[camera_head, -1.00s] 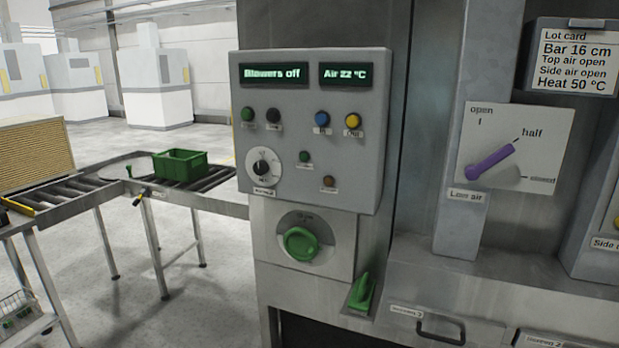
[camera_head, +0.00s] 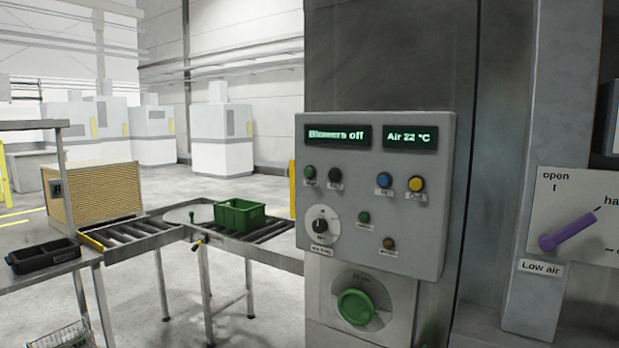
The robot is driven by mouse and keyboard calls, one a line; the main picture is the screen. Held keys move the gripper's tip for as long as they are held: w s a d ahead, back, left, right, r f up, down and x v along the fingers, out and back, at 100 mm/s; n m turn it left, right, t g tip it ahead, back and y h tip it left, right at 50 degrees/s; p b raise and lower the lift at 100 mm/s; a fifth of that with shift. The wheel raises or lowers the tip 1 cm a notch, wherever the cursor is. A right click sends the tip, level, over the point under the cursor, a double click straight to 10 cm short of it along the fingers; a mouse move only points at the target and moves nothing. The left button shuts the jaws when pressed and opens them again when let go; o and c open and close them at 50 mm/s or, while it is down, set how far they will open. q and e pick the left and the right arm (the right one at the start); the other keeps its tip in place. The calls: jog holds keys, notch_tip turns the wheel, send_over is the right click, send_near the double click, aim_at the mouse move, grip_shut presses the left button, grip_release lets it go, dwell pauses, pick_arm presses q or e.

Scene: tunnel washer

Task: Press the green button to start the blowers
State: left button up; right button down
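The grey control panel (camera_head: 375,195) stands right of centre, facing me. Its left display (camera_head: 337,135) reads "Blowers off" and its right display (camera_head: 408,136) reads "Air 22 °C". A green button (camera_head: 309,173) is at the upper left of the panel, beside a black button (camera_head: 335,175). A smaller green button or lamp (camera_head: 364,217) is lower, near the middle. The labels under them are too small to read. Neither of my grippers is in view.
Blue (camera_head: 384,180) and yellow (camera_head: 416,184) buttons and a black selector dial (camera_head: 320,226) share the panel. A green knob (camera_head: 355,307) is below. A purple lever (camera_head: 567,232) is at right. A roller conveyor (camera_head: 130,231) with a green crate (camera_head: 238,229) stands left.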

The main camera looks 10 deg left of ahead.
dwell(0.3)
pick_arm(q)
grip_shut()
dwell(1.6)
